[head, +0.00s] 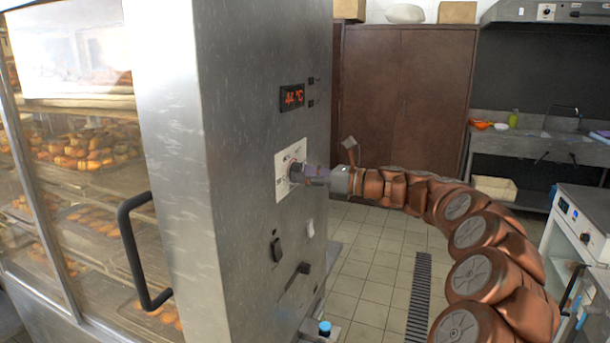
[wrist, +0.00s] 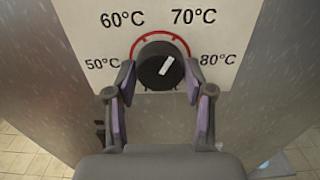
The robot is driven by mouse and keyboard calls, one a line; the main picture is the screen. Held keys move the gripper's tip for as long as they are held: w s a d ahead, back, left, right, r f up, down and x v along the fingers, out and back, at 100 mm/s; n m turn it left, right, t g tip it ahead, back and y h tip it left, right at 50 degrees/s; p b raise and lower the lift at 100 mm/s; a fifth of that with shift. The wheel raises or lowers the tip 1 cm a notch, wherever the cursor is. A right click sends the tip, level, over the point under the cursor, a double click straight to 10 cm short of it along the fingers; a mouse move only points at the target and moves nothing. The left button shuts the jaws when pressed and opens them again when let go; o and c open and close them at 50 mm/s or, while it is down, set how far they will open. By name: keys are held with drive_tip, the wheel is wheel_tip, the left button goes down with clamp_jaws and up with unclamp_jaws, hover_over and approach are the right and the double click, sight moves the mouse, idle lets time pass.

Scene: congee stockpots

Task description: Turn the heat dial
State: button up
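The heat dial (wrist: 158,66) is a round black knob with a white pointer mark. It sits on a white panel (wrist: 98,30) printed 50°C, 60°C, 70°C and 80°C, with a red arc above the knob. The pointer tilts to the upper right, towards 70°C. My gripper (wrist: 160,76) has its purple-padded fingers on either side of the dial, apart from each other. A narrow gap shows at the left finger; contact at the right is unclear. In the head view my gripper (head: 305,174) meets the white panel (head: 281,165) and mostly hides the dial.
A red display (head: 292,96) above the panel reads about 44 °C. The steel cabinet holds bread behind glass, with a black handle (head: 133,250) at left. A switch (head: 276,249) and lever (head: 298,276) are below the panel. Tiled floor (head: 365,270) is open to the right.

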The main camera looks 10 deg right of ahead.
drive_tip(key=c, duration=0.6)
drive_tip(key=shift+n, duration=0.3)
drive_tip(key=n+b, duration=1.4)
drive_tip(key=n, duration=0.9)
drive_tip(key=shift+w+r, duration=0.1)
drive_tip(key=shift+n+b, duration=0.3)
